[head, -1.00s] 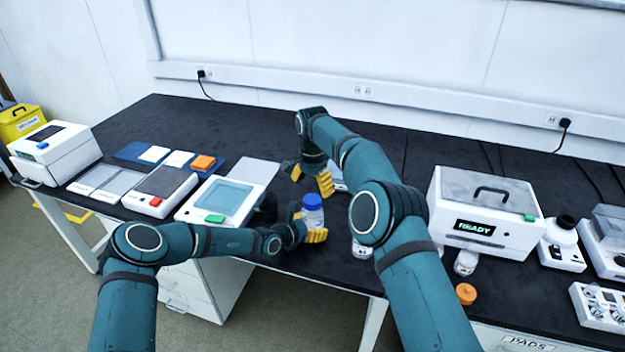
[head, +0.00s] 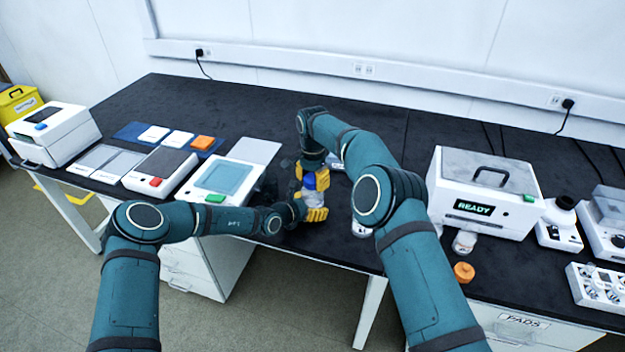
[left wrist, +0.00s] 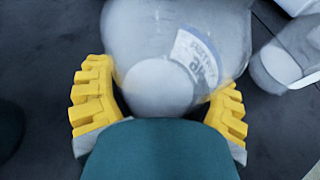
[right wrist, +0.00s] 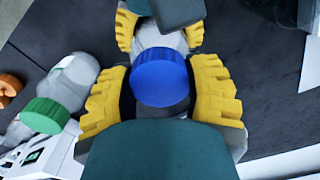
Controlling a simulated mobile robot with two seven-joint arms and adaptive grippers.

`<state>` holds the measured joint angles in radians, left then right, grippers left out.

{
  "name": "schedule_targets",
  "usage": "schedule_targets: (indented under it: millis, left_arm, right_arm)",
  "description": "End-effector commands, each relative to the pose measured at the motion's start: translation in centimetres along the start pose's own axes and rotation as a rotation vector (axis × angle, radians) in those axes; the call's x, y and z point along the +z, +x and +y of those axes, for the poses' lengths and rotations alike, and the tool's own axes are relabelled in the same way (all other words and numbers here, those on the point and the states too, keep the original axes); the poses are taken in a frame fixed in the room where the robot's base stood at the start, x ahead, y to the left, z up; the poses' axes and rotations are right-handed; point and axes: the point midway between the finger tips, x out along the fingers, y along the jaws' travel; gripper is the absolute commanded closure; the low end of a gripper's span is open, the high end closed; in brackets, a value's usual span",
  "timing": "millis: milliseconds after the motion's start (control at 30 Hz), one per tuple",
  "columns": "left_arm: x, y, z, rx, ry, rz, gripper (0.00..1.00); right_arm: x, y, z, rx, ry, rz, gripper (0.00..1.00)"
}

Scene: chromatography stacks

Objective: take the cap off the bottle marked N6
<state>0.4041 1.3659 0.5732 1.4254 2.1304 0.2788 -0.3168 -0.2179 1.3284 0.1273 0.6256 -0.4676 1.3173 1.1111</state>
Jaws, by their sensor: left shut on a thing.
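The bottle (left wrist: 185,30) is clear with a blue cap (right wrist: 161,77). My left gripper (head: 312,208) is shut on the bottle's body, which looks upright above the bench's front part. Its label (left wrist: 195,55) shows in the left wrist view, turned and blurred, so I cannot read it surely. My right gripper (right wrist: 160,90) is over the bottle from above, with its yellow fingers on both sides of the blue cap. Narrow dark gaps show between the fingers and the cap, so it looks open. In the head view the cap (head: 310,181) sits between its fingers, partly hidden.
A green-capped bottle (right wrist: 65,90) and another bottle stand close by. A loose orange cap (head: 464,272) lies near the front edge. A white READY box (head: 485,190) stands to the right. A flat device with a pale screen (head: 222,178) is to the left.

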Motion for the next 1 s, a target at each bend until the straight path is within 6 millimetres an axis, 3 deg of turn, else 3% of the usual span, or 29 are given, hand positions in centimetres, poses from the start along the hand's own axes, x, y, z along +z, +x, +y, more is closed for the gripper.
schedule_targets:
  millis: [167,600,933,967,1000]
  left_arm:
    - [0.0,-0.01,0.03,0.0,-0.001,0.0,1.0]
    - [-0.01,0.0,0.04,0.001,-0.001,0.0,1.0]
    - [-0.01,0.0,0.04,0.001,-0.001,0.0,1.0]
    - [-0.01,0.0,0.04,0.001,-0.001,0.0,1.0]
    - [-0.01,0.0,0.04,0.001,-0.001,0.0,1.0]
  right_arm:
    - [0.02,-0.03,0.0,0.0,-0.035,0.0,0.93]
    - [0.05,-0.09,-0.02,0.0,-0.54,-0.001,0.93]
    - [0.06,-0.09,-0.02,0.0,-0.56,-0.001,0.93]
    - [0.06,-0.09,-0.02,0.0,-0.56,-0.001,0.36]
    - [0.06,-0.09,-0.02,0.0,-0.56,-0.001,0.22]
